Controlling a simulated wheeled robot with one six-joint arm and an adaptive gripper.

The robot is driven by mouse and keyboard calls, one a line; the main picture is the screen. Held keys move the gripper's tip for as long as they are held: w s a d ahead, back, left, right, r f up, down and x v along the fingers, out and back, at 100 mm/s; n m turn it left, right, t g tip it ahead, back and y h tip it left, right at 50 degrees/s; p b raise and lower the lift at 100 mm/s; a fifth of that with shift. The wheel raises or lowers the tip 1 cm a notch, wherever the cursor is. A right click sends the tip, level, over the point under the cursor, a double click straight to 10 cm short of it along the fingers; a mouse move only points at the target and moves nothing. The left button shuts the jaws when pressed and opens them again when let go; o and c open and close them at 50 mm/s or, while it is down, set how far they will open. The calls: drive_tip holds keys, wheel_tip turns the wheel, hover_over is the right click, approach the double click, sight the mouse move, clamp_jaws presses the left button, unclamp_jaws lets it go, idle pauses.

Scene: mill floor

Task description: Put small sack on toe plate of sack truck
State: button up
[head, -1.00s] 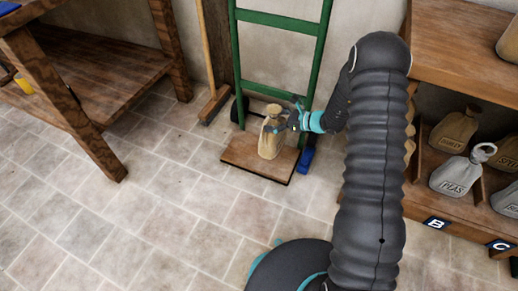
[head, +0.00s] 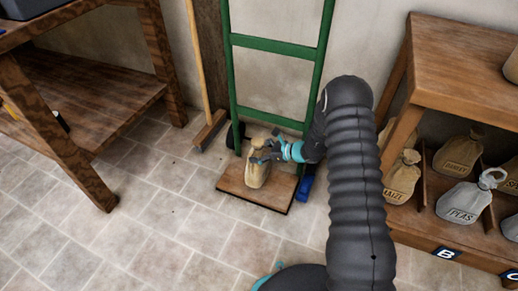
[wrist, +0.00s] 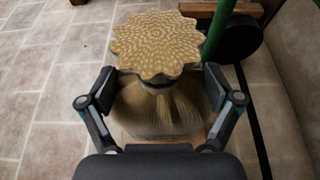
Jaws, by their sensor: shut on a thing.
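The small tan sack (head: 257,176) stands upright over the wooden toe plate (head: 278,194) of the green sack truck (head: 233,82). Its base appears at the plate's surface; whether it touches cannot be told. My gripper (head: 263,153) is shut on the sack's neck, reaching from the right. In the wrist view the sack (wrist: 160,112) fills the space between the fingers (wrist: 158,79), with its frilled, patterned top towards the camera. The sack's body hides most of the plate in that view.
A wooden bench (head: 110,103) stands at left, and a broom (head: 208,132) leans beside the truck. At right, a shelf unit (head: 440,82) holds several labelled sacks, including a grey one marked PEAS (head: 464,204). A blue object (head: 306,187) lies beside the plate. The front floor is clear.

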drive_tip(key=shift+f, duration=1.7)
drive_tip(key=o, duration=1.5)
drive_tip(key=shift+f+b, duration=0.2)
drive_tip(key=shift+b, duration=0.1)
drive_tip(key=shift+o, duration=0.2)
drive_tip(key=shift+r, duration=0.15)
drive_tip(key=v, duration=0.7)
drive_tip(key=shift+d+p, duration=0.3)
drive_tip(key=shift+p, duration=0.1)
